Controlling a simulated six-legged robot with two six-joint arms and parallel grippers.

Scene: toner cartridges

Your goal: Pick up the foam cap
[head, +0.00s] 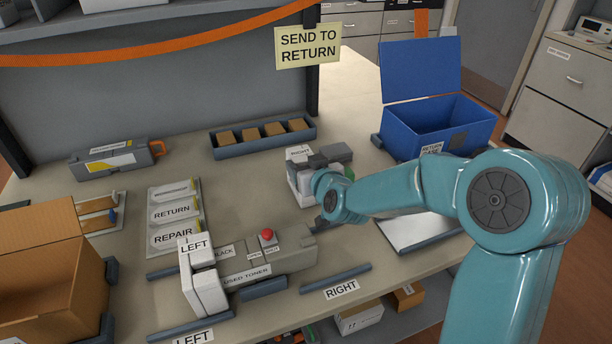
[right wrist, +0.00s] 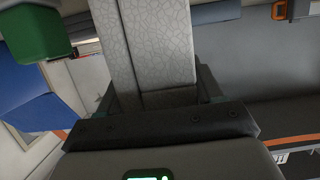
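A white foam cap (head: 303,184) with a RIGHT label stands upright behind the toner cartridge. My right gripper (head: 317,162) is at this cap. In the right wrist view, the textured foam cap (right wrist: 155,45) fills the space between the two dark fingers (right wrist: 158,95), one on each side. Whether they press on it I cannot tell. Another white foam cap (head: 206,283), marked LEFT, sits at the left end of the grey used toner cartridge (head: 262,262). My left gripper is not in view.
A blue open-lidded return bin (head: 478,135) stands at the back right. A tray of brown blocks (head: 263,136) lies behind the cap. A cardboard box (head: 50,275) is at the left, and a grey cartridge (head: 117,158) at the back left. Label plates (head: 174,213) lie between.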

